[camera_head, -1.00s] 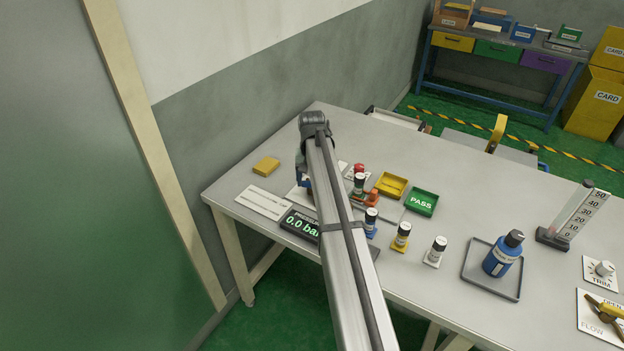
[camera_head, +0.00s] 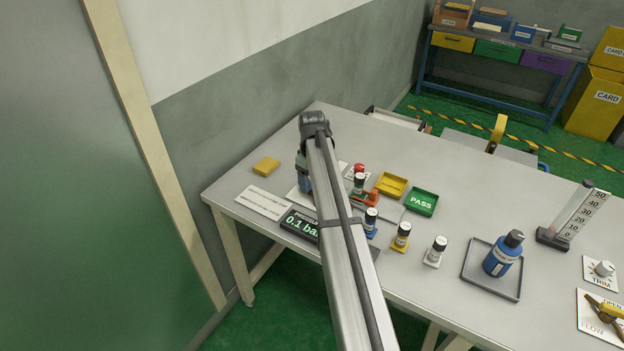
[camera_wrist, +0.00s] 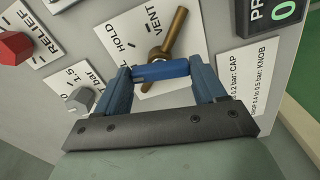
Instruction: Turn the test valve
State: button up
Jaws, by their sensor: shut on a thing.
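The test valve (camera_wrist: 172,32) shows in the wrist view as a brass lever with a blue grip (camera_wrist: 160,71), on a white plate marked HOLD and VENT. The brass end points up and right, near the word VENT. My gripper (camera_wrist: 161,74) is shut on the blue grip, one blue finger at each end of it. In the head view my arm hides the valve and most of my gripper. The pressure display (camera_head: 299,222) reads 0.1 bar; its corner also shows in the wrist view (camera_wrist: 284,12).
A red RELIEF knob (camera_wrist: 14,46) and a grey knob (camera_wrist: 79,100) sit left of the valve in the wrist view. Several small bottles, a yellow tray (camera_head: 391,185) and a green PASS tray (camera_head: 421,202) stand right of my arm. A white label card (camera_head: 263,203) lies left.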

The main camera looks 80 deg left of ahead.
jog(key=shift+n, duration=1)
jog(key=o, duration=1)
jog(key=shift+o, duration=0.2)
jog(key=shift+r, duration=0.1)
notch_tip(320, 180, up, 14)
jog(key=shift+w+f, duration=0.1)
jog(key=shift+f, duration=0.1)
